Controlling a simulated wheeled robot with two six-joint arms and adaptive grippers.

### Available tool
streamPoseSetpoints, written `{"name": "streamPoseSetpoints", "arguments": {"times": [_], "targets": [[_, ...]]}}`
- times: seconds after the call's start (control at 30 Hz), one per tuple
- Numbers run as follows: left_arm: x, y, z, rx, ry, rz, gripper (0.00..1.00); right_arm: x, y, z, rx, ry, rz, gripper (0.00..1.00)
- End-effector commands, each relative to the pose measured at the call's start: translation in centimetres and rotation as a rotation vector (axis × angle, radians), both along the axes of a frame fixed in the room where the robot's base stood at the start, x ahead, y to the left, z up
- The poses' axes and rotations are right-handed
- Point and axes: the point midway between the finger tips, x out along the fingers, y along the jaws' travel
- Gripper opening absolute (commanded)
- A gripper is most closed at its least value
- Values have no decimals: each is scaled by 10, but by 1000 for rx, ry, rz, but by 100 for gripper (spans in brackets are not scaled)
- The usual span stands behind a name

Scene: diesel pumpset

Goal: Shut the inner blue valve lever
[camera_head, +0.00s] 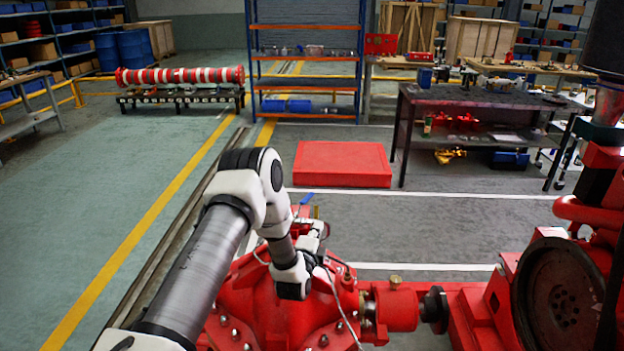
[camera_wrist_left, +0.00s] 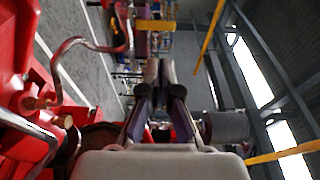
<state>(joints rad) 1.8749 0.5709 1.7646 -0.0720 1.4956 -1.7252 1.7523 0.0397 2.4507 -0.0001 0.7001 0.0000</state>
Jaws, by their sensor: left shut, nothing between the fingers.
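A small blue valve lever (camera_head: 306,199) shows in the head view just beyond my left wrist, above the red pump (camera_head: 240,295). I cannot tell whether it is the inner lever, and no second blue lever is clear. My left arm reaches over the pump, and its wrist covers the parts behind it. In the left wrist view my left gripper (camera_wrist_left: 161,72) is shut and empty, its two fingers together. I see no contact between the fingers and a lever. My right gripper is not in view.
A curved metal pipe (camera_wrist_left: 75,42) and red pump parts lie beside the gripper in the wrist view. A thin cable crosses the pump near the wrist. A red box (camera_head: 342,164) sits on the floor beyond. A large flywheel (camera_head: 560,300) stands at the right.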

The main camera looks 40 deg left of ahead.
Motion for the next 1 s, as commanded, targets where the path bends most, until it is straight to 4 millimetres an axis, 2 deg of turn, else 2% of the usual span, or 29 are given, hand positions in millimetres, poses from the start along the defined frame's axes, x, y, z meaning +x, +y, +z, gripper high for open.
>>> {"name": "streamPoseSetpoints", "arguments": {"times": [0.03,0.17,0.27,0.67,0.8,1.0], "targets": [[-3,6,10,-2,1,11,0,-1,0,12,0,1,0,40],[0,8,7,1,3,12,0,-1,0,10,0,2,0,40],[11,14,7,3,1,12,0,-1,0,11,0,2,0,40],[86,53,8,6,1,12,0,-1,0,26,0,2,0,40],[79,78,10,3,4,16,0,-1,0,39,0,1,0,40],[76,92,7,3,3,14,0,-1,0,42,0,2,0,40]]}}
